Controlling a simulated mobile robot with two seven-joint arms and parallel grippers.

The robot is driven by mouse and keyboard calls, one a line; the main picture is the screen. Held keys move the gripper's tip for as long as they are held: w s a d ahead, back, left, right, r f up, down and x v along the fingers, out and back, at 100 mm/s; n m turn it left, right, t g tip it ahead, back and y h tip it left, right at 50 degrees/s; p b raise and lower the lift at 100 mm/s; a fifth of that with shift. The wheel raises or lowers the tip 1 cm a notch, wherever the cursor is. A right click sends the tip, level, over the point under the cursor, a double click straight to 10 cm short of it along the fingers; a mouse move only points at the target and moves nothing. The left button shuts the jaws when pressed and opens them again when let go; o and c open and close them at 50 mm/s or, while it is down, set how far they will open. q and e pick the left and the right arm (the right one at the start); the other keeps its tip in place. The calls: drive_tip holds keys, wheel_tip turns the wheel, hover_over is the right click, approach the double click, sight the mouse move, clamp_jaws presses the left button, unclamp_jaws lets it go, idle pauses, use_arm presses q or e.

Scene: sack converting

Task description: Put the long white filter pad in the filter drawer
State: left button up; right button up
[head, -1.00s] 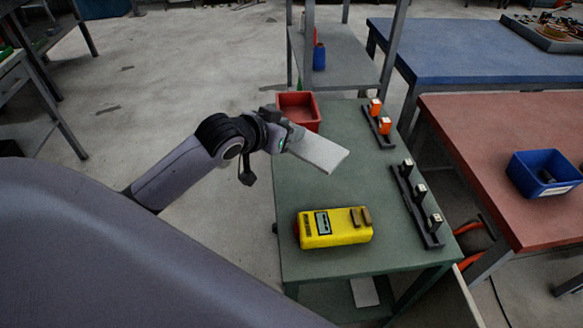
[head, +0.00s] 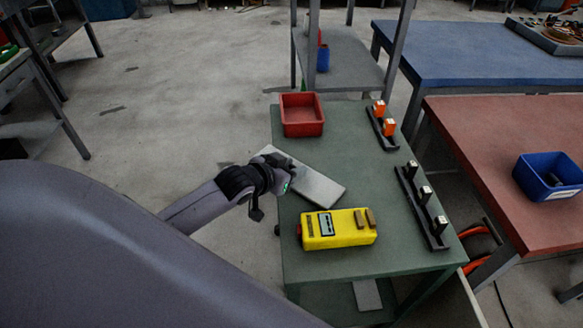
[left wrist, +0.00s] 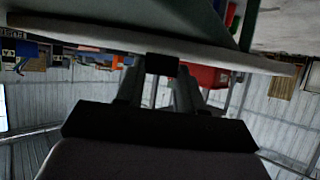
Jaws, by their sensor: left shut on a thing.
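The long white filter pad (head: 320,186) is in my left gripper (head: 290,174), over the left part of the green table. The gripper is shut on it near its middle, with pad showing on both sides. In the left wrist view the pad (left wrist: 215,55) spans across as a pale slab above the fingers (left wrist: 161,68). Whether the pad touches the tabletop I cannot tell. I cannot make out a filter drawer in these views. My right gripper is out of view.
On the green table (head: 355,150) stand a red bin (head: 302,128) at the back, a yellow device (head: 340,228) in front of the pad, and dark racks with orange (head: 389,127) and pale blocks (head: 426,194) at the right. A blue bin (head: 545,185) is on the red table.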

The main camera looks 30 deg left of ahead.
use_arm(q)
drive_tip(key=o, duration=0.6)
drive_tip(key=shift+f, duration=0.15)
drive_tip(key=o, duration=0.4)
